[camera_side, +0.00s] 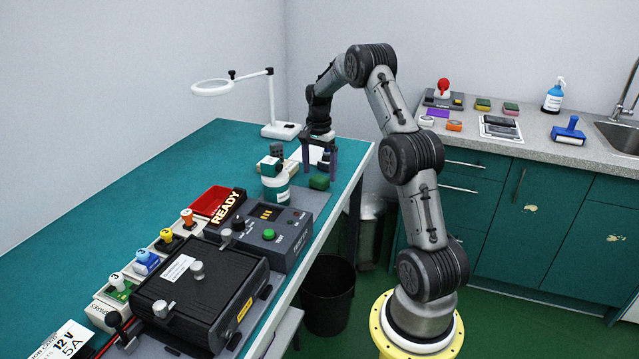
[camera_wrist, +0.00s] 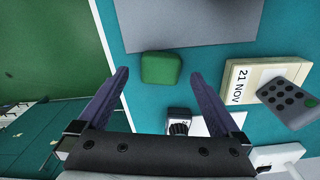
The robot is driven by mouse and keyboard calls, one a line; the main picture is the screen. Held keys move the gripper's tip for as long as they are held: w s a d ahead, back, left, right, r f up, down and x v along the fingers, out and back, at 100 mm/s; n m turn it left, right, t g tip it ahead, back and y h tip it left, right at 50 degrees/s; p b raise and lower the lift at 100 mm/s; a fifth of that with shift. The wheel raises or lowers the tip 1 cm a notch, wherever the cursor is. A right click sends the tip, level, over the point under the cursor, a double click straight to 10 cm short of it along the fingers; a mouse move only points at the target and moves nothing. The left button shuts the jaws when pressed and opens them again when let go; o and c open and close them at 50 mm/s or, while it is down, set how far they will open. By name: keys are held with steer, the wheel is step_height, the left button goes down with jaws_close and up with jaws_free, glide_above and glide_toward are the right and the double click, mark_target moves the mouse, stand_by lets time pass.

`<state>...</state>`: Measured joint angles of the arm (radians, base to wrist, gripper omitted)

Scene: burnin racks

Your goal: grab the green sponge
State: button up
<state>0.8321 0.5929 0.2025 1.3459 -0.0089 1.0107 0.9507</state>
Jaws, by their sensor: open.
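The green sponge (camera_side: 319,182) lies on the teal bench near its right edge, in front of my gripper in the side view. In the wrist view the sponge (camera_wrist: 161,69) is a rounded green block, seen between the two fingertips and closer to the left one. My gripper (camera_side: 320,173) points down over the bench with its purple-grey fingers apart and empty. In the wrist view the open fingers (camera_wrist: 160,77) flank the sponge without visibly touching it. I cannot tell the exact height of the tips above the bench.
A white-and-green bottle (camera_side: 275,186) stands left of the sponge. A cream date block (camera_wrist: 240,84) and grey keypad (camera_wrist: 288,102) lie to the right in the wrist view. A grey control box (camera_side: 270,232) is nearby. Other sponges (camera_side: 482,104) sit on the far counter (camera_side: 545,122).

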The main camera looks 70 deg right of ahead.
mark_target(320, 178)
step_height(320, 178, down, 3)
steer(key=shift+f, duration=0.2)
steer(key=c, duration=1.4)
steer(key=shift+r, duration=0.1)
